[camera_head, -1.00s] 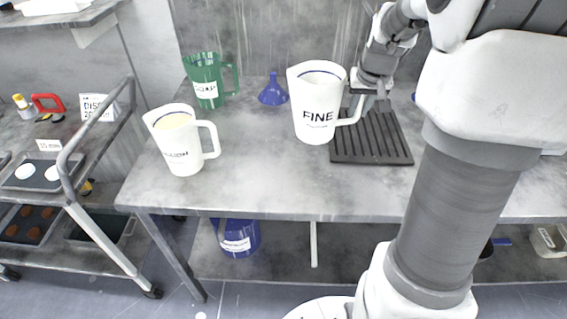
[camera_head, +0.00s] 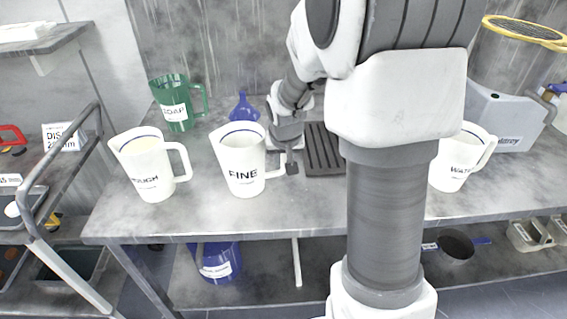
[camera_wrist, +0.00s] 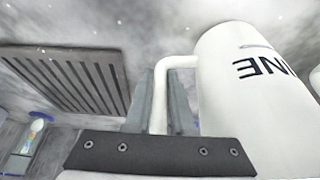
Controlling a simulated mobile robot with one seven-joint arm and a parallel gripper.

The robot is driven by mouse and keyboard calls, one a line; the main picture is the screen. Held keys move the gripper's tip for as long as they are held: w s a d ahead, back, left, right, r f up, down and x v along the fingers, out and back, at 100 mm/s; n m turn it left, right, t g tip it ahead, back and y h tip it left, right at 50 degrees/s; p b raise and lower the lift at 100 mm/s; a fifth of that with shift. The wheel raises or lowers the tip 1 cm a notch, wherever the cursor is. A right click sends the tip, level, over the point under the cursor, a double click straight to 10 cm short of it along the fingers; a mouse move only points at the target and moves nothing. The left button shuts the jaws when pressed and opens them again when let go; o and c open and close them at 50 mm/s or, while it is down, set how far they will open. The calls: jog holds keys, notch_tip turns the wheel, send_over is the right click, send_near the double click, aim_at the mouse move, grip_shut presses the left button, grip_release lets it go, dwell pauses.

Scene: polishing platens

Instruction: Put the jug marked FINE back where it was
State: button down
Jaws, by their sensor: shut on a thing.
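The white jug marked FINE (camera_head: 241,160) stands upright on or just above the grey bench, between the ROUGH jug and the dark slatted rack; I cannot tell whether its base touches. My gripper (camera_head: 288,166) is shut on the handle at the jug's right side. In the wrist view the jug (camera_wrist: 250,85) shows part of its lettering, upside down, and the gripper's fingers (camera_wrist: 165,110) are around its handle. The dark slatted rack (camera_head: 324,150) lies to the right of the jug, partly hidden by my arm.
The white ROUGH jug (camera_head: 145,170) stands close on the left, the green SOAP jug (camera_head: 175,108) behind it. A blue funnel (camera_head: 243,108) stands behind FINE. The WATER jug (camera_head: 460,160) is right of my arm. Bare bench (camera_head: 260,215) lies in front of FINE.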

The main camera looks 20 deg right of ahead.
jog(key=shift+f, duration=0.2)
jog(key=c, duration=0.8)
grip_release()
jog(key=shift+o, duration=0.2)
jog(key=shift+r, duration=0.1)
